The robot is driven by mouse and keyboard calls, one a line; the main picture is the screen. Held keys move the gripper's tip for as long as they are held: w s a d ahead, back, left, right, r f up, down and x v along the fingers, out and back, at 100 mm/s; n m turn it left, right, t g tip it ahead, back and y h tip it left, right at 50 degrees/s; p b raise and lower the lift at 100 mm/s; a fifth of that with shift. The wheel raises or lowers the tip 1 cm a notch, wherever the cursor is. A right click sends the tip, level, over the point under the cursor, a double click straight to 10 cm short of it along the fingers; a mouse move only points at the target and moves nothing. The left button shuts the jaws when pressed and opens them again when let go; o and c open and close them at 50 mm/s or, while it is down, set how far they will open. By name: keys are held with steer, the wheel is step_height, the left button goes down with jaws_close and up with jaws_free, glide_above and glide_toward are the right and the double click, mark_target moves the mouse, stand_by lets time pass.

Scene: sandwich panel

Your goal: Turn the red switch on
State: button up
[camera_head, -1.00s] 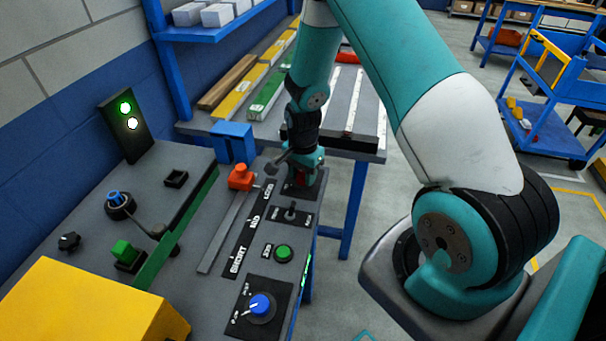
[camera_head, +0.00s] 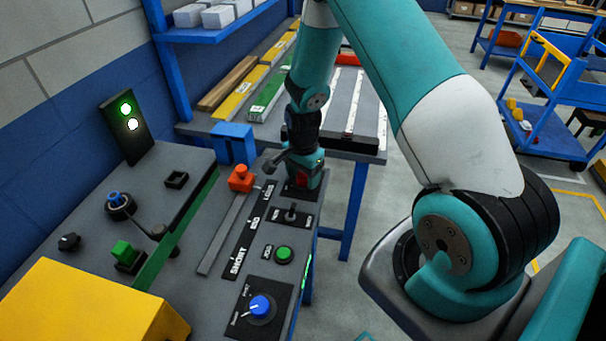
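A small red part, seemingly the red switch (camera_head: 302,180), shows at the lower end of my arm, over a dark plate at the far right corner of the panel. My gripper (camera_head: 298,177) is down at this plate, close against or in front of the red part. The arm's end hides most of the switch, so its position and any contact cannot be told. The fingertips are too small and covered to show whether they are open or shut.
On the panel are an orange-red slider block (camera_head: 241,178), a toggle (camera_head: 291,212), a green button (camera_head: 284,254) and a blue knob (camera_head: 261,306). A yellow box (camera_head: 80,305) stands front left. A lamp box (camera_head: 127,125) shows lit lights. A bench (camera_head: 365,145) stands behind.

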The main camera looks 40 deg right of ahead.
steer(key=shift+r, duration=0.1)
step_height(320, 180, up, 17)
steer(key=b, duration=0.1)
steer(key=shift+b, duration=0.3)
steer(key=shift+r, duration=0.1)
stand_by(0.3)
steer(key=s+a+r+n+y, duration=0.1)
steer(key=s+a+r+n, duration=0.35)
steer(key=a+n, duration=0.2)
steer(key=s+a+r+n+y, duration=0.1)
steer(key=s+a+r+n, duration=0.2)
steer(key=s+a+n, duration=0.35)
steer(key=s+a+r+n+y, duration=0.2)
steer(key=s+a+r+n, duration=0.1)
steer(key=s+a+n, duration=0.6)
steer(key=shift+s+a+n, duration=0.2)
steer(key=shift+s+n, duration=0.2)
steer(key=shift+s, duration=0.8)
